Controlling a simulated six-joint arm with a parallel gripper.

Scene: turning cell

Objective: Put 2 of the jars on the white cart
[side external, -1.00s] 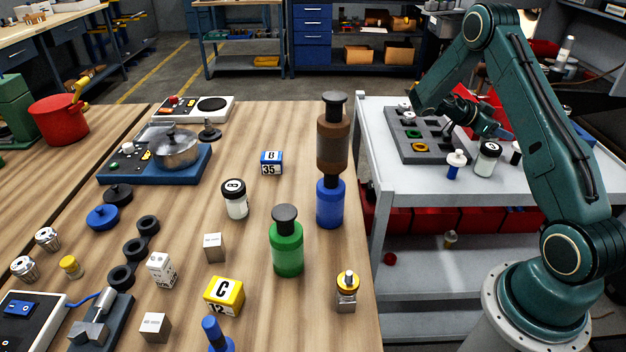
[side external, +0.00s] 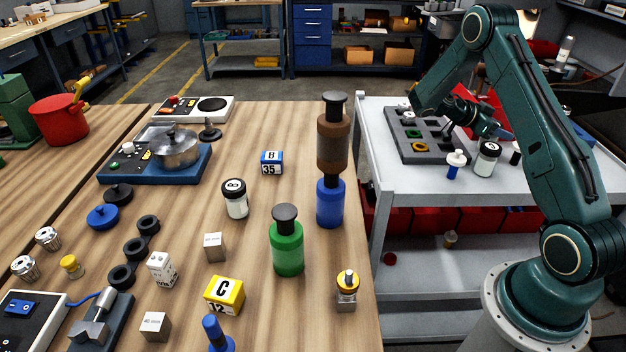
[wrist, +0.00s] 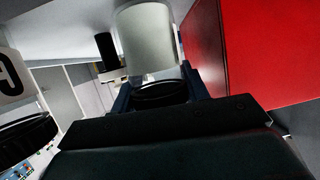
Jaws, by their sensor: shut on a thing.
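A white jar with a black lid (side external: 235,199) stands upright on the wooden table. Another such jar (side external: 487,160) stands on the white cart (side external: 540,183), near its front edge. My gripper (side external: 499,132) is low over the cart, behind that jar. In the wrist view my gripper (wrist: 160,88) is shut on a white jar (wrist: 148,40), with its black lid towards me. The held jar is mostly hidden in the side view, so I cannot tell whether it touches the cart. A lettered jar (wrist: 12,80) shows at the left of the wrist view.
A grey tray with pockets (side external: 402,140) lies left of my gripper on the cart. A white-and-blue piece (side external: 455,165) stands beside the jar. A red object (side external: 488,96) rises behind my gripper. Green (side external: 287,250) and blue (side external: 330,205) bottles stand near the table's right edge.

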